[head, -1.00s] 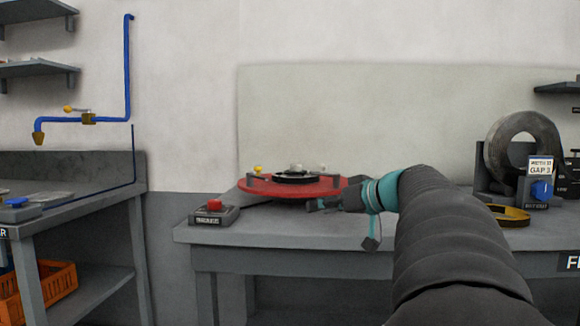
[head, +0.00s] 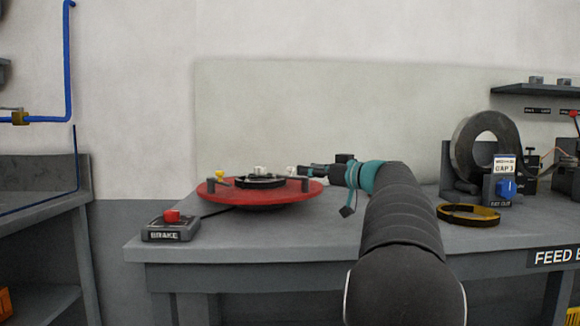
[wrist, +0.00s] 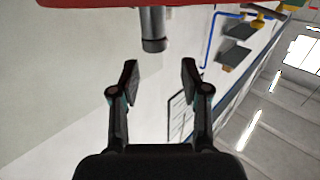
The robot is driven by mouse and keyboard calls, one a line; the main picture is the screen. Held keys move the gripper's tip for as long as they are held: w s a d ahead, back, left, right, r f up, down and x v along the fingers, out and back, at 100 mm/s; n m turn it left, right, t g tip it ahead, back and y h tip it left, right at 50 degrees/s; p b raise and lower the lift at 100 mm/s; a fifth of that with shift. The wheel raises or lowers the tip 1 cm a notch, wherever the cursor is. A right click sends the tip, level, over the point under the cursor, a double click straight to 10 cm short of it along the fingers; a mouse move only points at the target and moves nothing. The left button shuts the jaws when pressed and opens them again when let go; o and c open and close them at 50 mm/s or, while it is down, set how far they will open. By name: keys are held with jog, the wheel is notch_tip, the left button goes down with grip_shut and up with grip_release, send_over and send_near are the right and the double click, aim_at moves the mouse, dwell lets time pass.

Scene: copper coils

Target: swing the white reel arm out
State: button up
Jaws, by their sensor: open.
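A red round disc (head: 260,203) stands on the grey bench, with a black hub and dark grey posts on it. A small white knob (head: 291,170) shows at its far right, beside my fingertips, and a pale piece (head: 260,170) sits over the hub. I cannot make out a white arm as a whole, nor which of these belongs to it. My gripper (head: 308,169) points left at the disc's right side. In the wrist view my gripper (wrist: 158,68) is open and empty, with a grey post (wrist: 153,30) under the red edge ahead of its fingertips.
A brake box (head: 171,228) with a red button stands at the bench's front left. A yellow ring (head: 468,214), a large dark coil (head: 488,150) and a box with a blue knob (head: 503,187) stand to the right.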

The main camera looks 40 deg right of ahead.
aim_at(291, 174)
jog(key=p+x, duration=0.1)
jog(key=x, duration=0.6)
jog(key=shift+w, duration=0.35)
grip_shut()
